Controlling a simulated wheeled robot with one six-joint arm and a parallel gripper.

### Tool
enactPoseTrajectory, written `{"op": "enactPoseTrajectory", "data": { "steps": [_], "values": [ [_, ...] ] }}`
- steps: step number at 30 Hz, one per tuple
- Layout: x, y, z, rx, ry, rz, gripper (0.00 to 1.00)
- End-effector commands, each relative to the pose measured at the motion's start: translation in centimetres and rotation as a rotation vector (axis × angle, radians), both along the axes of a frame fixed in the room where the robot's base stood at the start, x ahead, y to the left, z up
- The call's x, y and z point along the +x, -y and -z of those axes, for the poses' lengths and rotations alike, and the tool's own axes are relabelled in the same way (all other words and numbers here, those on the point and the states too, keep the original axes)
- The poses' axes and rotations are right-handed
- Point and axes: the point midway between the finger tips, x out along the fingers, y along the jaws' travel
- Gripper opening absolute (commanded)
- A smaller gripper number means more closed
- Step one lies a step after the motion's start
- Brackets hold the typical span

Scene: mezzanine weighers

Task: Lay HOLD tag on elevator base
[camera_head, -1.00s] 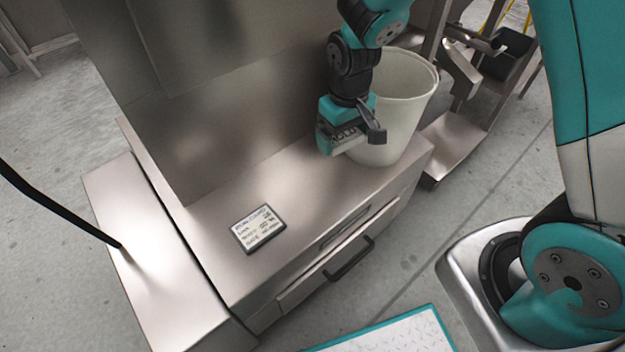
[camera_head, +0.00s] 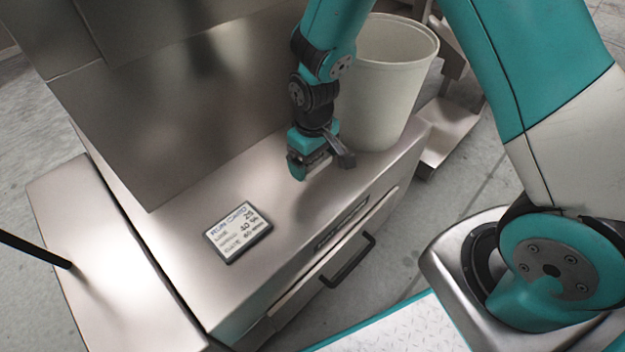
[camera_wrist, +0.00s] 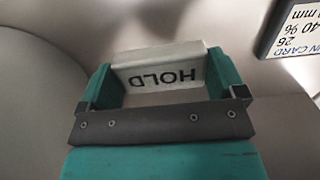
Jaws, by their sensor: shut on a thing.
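My gripper (camera_head: 314,166) is over the metal base top (camera_head: 185,205), in front of the white bucket. It is shut on the HOLD tag (camera_wrist: 160,75), a pale block with dark lettering that reads upside down in the wrist view. In that view the tag sits between the two teal fingers. In the head view the tag is mostly hidden by the gripper, and I cannot tell whether it touches the metal surface.
A run card (camera_head: 238,232) lies on the metal top, left of my gripper; it also shows in the wrist view (camera_wrist: 292,30). The white bucket (camera_head: 388,85) stands close behind. A drawer handle (camera_head: 348,262) juts from the front. The top between card and gripper is clear.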

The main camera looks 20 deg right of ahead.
Motion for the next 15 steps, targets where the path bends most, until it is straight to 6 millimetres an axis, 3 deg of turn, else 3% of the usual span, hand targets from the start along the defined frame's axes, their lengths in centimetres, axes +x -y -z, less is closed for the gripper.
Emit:
{"op": "enactPoseTrajectory", "data": {
  "steps": [15],
  "values": [
    [0.0, -0.1, 5.7, 0.000, 0.000, -0.002, 0.67]
  ]
}}
